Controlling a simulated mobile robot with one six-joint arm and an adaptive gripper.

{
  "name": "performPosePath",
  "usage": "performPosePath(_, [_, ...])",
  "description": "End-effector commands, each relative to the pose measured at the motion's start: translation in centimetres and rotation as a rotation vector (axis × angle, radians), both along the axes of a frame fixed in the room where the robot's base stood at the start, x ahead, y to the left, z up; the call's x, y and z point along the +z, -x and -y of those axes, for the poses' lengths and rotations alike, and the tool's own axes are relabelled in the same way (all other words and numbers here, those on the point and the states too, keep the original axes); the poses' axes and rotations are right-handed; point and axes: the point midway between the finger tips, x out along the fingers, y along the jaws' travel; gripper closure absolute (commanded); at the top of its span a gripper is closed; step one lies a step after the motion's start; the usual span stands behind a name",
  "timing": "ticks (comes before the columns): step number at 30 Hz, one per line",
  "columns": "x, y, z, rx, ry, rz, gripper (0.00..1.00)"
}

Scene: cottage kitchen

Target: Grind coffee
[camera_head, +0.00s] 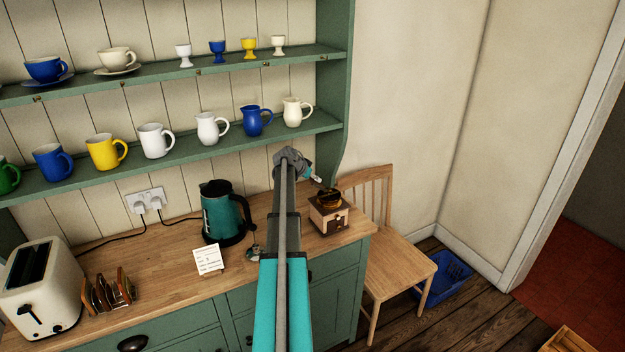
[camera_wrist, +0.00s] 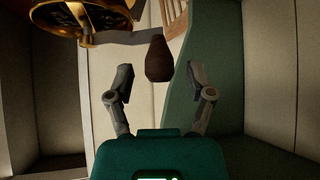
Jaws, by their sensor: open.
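The coffee grinder (camera_head: 329,219) stands on the right end of the wooden worktop. The brass grinder top (camera_wrist: 90,20) is at the upper left there. My arm hides part of the worktop.
A teal kettle (camera_head: 222,212), a white card (camera_head: 207,260), a toast rack (camera_head: 108,292) and a cream toaster (camera_head: 42,288) stand left on the worktop. Shelves of cups hang above. A wooden chair (camera_head: 395,260) and blue bin (camera_head: 445,278) are right of the dresser.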

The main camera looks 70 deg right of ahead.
Motion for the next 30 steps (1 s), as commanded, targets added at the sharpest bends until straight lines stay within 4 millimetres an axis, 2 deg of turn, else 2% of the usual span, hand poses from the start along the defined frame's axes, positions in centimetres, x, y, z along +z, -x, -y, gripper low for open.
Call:
performPosePath(5, [0.0,0.0,0.0,0.000,0.000,0.000,0.31])
performPosePath(16, [0.0,0.0,0.0,0.000,0.000,0.000,1.00])
performPosePath(24, [0.0,0.1,0.1,-0.004,0.000,0.000,1.00])
performPosePath(30, [0.0,1.4,0.8,-0.047,-0.001,0.000,1.00])
